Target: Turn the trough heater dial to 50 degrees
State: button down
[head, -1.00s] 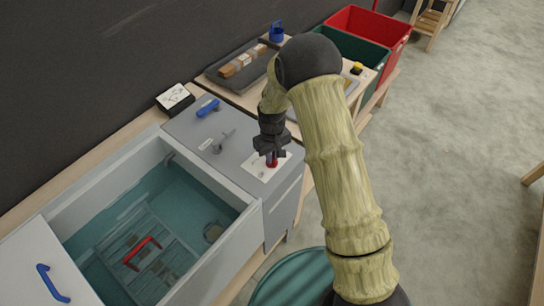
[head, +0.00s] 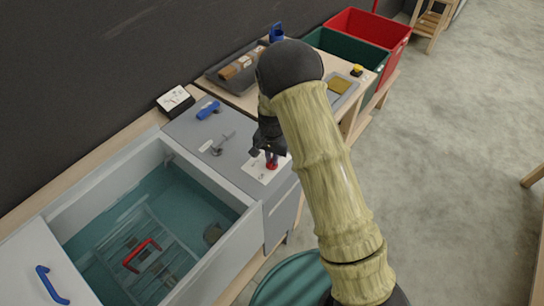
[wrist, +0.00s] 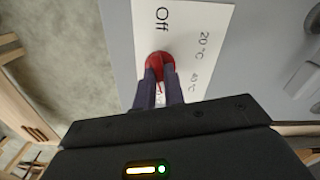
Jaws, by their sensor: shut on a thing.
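The red heater dial (wrist: 158,62) stands on a white label card on the grey panel at the end of the trough. The card (wrist: 190,20) reads "Off", "20 °C" and "40 °C"; further marks are hidden behind my fingers. My gripper (wrist: 161,76) is shut on the dial, its two dark fingers on either side of it. I cannot clearly tell which mark the dial points to. In the head view, the red dial (head: 271,164) shows just below my gripper (head: 268,153).
The water-filled trough (head: 207,190) lies left of the panel, with a rack and a red handle (head: 141,256) in it. A grey lever (head: 222,143) and a blue handle (head: 208,110) stand on the panel. A worktop with trays (head: 342,88) lies behind my arm.

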jog(key=shift+w+r+m+p, duration=0.15)
jog(key=shift+m+p, duration=0.15)
jog(key=shift+m, duration=1.2)
jog(key=c, duration=1.5)
grip_release()
notch_tip(320, 180, up, 17)
jog(key=shift+r+b, duration=0.1)
jog(key=shift+b, duration=0.95)
jog(key=shift+d, duration=0.1)
